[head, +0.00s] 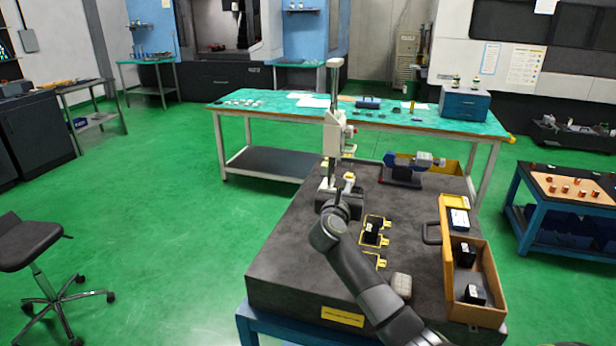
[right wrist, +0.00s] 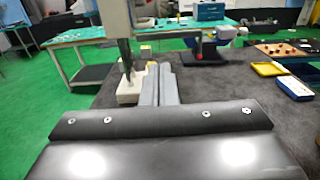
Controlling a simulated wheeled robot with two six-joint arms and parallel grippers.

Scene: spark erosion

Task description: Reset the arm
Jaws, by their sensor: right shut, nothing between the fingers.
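My right arm comes in from the bottom of the head view and reaches over the dark stone plate (head: 290,265). My right gripper (head: 347,184) is at the arm's far end, low beside the base of a white upright measuring stand (head: 334,110). In the right wrist view the two grey fingers of the right gripper (right wrist: 159,78) lie together, with nothing between them. The stand's pale base (right wrist: 130,90) is just left of the fingers there; whether they touch I cannot tell. My left gripper is not in view.
A black block (head: 371,232) sits at yellow markers on the plate. A wooden box (head: 490,290) with black blocks stands at the right edge, and a blue-and-grey device (head: 405,170) at the back. A grey rounded object (head: 401,285) lies near my forearm. The plate's left front is clear.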

